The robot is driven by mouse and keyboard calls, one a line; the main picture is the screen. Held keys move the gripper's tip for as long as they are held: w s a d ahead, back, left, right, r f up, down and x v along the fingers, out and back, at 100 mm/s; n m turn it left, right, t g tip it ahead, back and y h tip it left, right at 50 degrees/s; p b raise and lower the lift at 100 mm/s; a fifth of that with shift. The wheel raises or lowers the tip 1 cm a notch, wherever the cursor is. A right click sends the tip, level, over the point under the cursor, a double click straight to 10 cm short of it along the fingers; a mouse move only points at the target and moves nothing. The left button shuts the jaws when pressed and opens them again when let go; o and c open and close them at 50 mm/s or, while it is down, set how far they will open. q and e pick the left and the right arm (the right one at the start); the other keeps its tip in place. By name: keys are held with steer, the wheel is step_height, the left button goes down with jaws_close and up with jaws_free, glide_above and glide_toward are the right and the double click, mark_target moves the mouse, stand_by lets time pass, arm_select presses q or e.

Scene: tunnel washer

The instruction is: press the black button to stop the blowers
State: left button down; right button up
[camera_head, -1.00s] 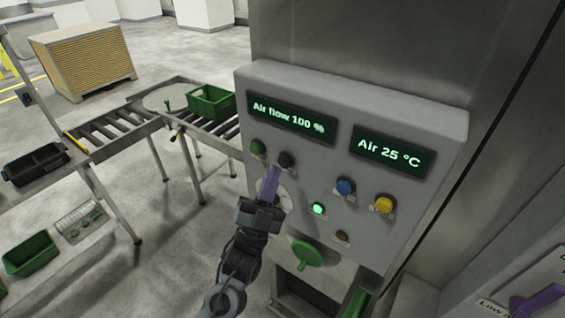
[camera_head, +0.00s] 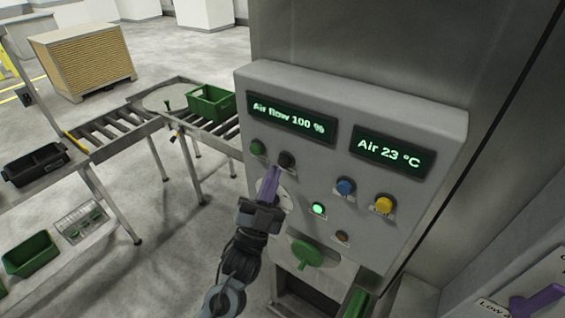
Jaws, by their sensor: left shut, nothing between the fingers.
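The black button (camera_head: 287,160) sits on the grey control panel (camera_head: 430,130), right of the green button (camera_head: 257,147) and below the air flow display (camera_head: 291,118), which reads "Air flow 100 %". My left gripper (camera_head: 272,170) is shut and empty. Its purple fingers point up at the panel, with the tips just below and left of the black button. I cannot tell whether they touch the panel.
A second display (camera_head: 388,152) reads "Air 23 °C". A blue button (camera_head: 345,187), a yellow button (camera_head: 384,204) and a lit green lamp (camera_head: 319,208) sit to the right. A green knob (camera_head: 305,253) is below. A roller conveyor (camera_head: 110,130) with a green crate (camera_head: 210,102) stands left.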

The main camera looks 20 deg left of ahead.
arm_select(q)
steer(key=shift+w+d+b, duration=0.25)
steer(key=shift+w+b, duration=0.1)
steer(key=shift+w, duration=0.55)
stand_by(1.4)
steer(key=shift+s, duration=0.15)
stand_by(0.3)
steer(key=shift+s+a+p, duration=0.25)
steer(key=shift+s+p, duration=0.05)
steer(key=shift+s, duration=0.4)
steer(key=shift+s, duration=0.1)
steer(key=shift+s+a+p, duration=0.2)
steer(key=shift+s+a, duration=0.05)
steer(key=shift+s, duration=0.5)
steer(key=shift+s+a+p, duration=0.2)
steer(key=shift+s+a, duration=0.05)
steer(key=shift+s, duration=0.55)
steer(key=shift+s+a+p, duration=0.2)
steer(key=shift+s+a, duration=0.05)
steer(key=shift+s, duration=0.5)
